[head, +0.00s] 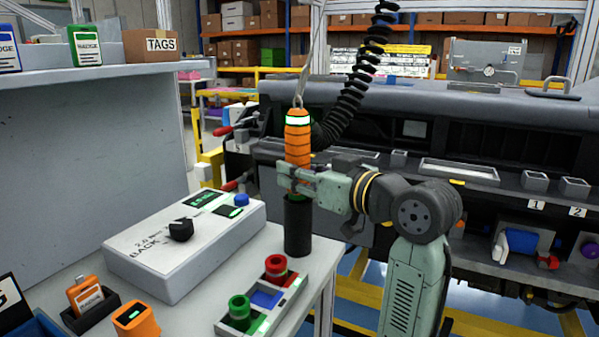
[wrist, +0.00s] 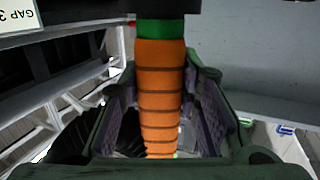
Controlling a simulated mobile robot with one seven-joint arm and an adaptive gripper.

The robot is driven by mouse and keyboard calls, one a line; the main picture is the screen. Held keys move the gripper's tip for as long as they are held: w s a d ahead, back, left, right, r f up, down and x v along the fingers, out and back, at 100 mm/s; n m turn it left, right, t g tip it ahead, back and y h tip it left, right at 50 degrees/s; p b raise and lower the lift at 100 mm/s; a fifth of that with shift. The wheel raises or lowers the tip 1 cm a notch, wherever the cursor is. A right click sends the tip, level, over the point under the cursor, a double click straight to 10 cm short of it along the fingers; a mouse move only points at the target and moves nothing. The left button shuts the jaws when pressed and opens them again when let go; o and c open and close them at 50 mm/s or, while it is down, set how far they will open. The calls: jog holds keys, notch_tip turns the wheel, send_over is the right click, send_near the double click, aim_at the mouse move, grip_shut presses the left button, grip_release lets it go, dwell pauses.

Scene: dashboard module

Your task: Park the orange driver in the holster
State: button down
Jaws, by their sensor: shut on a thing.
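The orange driver (head: 298,141) stands upright with a white and green band near its top, where a cable hook meets it. My gripper (head: 305,182) is shut on its lower part, from the right. In the wrist view the ribbed orange body of the driver (wrist: 161,95) runs between the two fingers, with a green collar at one end. The holster, a black upright tube (head: 298,228), stands on the bench directly below the gripper, in line with the driver.
A white control box (head: 185,245) with a black knob is left of the tube. Orange devices (head: 137,318) are at the front left. A coiled black hose (head: 365,75) hangs behind the driver. The bench edge is close on the right.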

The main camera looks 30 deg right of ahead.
jog(key=shift+f, duration=0.15)
jog(key=c, duration=1.1)
grip_release()
jog(key=shift+s, duration=0.1)
jog(key=s+d+r, duration=0.1)
jog(key=s+d, duration=0.1)
jog(key=s, duration=0.9)
jog(key=shift+s, duration=0.35)
